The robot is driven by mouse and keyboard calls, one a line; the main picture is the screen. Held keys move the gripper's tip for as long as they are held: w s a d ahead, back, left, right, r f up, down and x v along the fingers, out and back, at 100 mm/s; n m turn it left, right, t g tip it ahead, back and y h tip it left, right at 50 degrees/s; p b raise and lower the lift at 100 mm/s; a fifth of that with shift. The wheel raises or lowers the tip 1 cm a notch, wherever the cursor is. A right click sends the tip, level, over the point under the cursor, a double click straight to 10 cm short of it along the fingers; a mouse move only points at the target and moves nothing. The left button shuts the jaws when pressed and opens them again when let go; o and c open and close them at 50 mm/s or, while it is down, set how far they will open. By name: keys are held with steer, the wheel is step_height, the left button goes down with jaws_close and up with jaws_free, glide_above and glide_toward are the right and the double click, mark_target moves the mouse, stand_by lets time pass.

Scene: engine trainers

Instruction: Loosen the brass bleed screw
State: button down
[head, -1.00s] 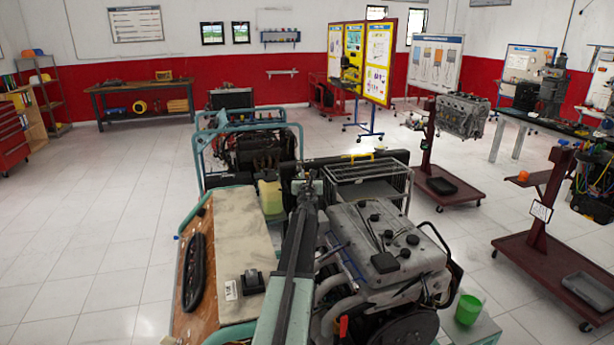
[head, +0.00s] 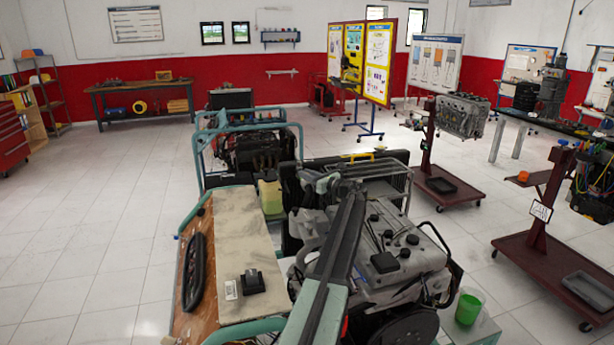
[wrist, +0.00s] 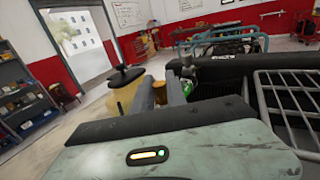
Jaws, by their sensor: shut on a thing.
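My gripper (wrist: 162,92) shows in the wrist view beyond the pale green housing of my wrist. Its grey fingers are shut on a small brass-coloured thing between them, which I take for the brass bleed screw; its shape is mostly hidden by the fingers. In the head view my gripper (head: 325,184) is at the far left end of the grey engine (head: 400,248), in front of the radiator. The screw is too small to make out there.
A wire rack (head: 385,172) stands right of my gripper; its bars also show in the wrist view (wrist: 285,105). A pale yellow tank (head: 270,196) is to the left. A green cup (head: 468,308) stands at the lower right. Open floor lies left.

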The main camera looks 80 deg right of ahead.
steer(key=shift+n+t+y, duration=0.3)
steer(key=shift+n+y, duration=0.1)
steer(key=shift+y, duration=0.2)
steer(key=c, duration=1.3)
jaws_free()
steer(key=shift+c, duration=0.2)
steer(key=shift+s, duration=0.15)
steer(key=v, duration=0.7)
steer(key=shift+s+a, duration=0.2)
steer(key=shift+s, duration=0.05)
